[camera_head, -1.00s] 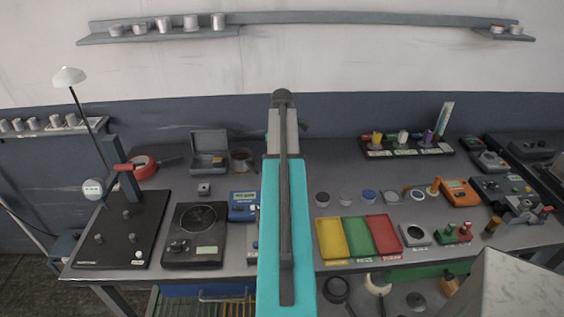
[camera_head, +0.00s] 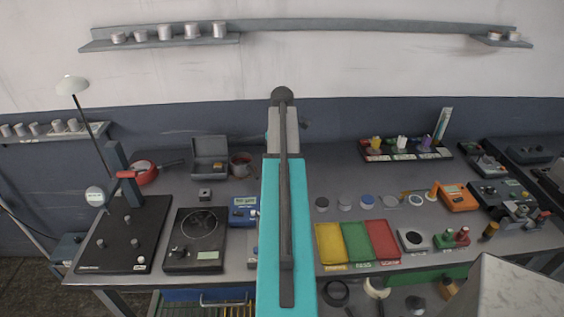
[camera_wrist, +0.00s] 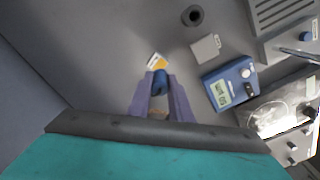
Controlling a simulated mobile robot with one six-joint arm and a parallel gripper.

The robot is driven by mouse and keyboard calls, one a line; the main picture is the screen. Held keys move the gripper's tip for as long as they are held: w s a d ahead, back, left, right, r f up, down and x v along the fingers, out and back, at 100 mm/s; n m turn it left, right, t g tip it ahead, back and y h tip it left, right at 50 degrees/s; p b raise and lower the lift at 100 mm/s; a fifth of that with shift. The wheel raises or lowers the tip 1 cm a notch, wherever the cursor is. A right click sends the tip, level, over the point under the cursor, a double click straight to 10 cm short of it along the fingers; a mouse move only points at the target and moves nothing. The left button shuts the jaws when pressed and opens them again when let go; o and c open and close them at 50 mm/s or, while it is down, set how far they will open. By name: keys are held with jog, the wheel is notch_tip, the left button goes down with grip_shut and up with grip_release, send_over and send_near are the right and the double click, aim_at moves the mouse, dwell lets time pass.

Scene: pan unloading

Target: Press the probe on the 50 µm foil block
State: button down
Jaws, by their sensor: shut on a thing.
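In the wrist view, my gripper (camera_wrist: 160,98) has its two purple fingers shut on a small blue-tipped piece, which looks like the probe (camera_wrist: 160,82). A small white and orange block (camera_wrist: 157,60) lies on the bench just beyond the probe tip. Whether they touch is not clear, and I cannot read any label on it. A blue gauge box (camera_wrist: 230,85) with a pale display lies to the right; in the head view it (camera_head: 243,211) stands left of my arm, its display text too small to read surely. My gripper is hidden behind my arm in the head view.
A light grey block (camera_wrist: 206,47) and a dark round piece (camera_wrist: 193,15) lie near the gauge box. A dark device with a round plate (camera_head: 196,238) stands left of it. Yellow, green and red trays (camera_head: 358,241) lie right of my arm. Bench left of the fingers is bare.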

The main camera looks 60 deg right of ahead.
jog(key=shift+r+p, duration=0.5)
jog(key=shift+r, duration=0.45)
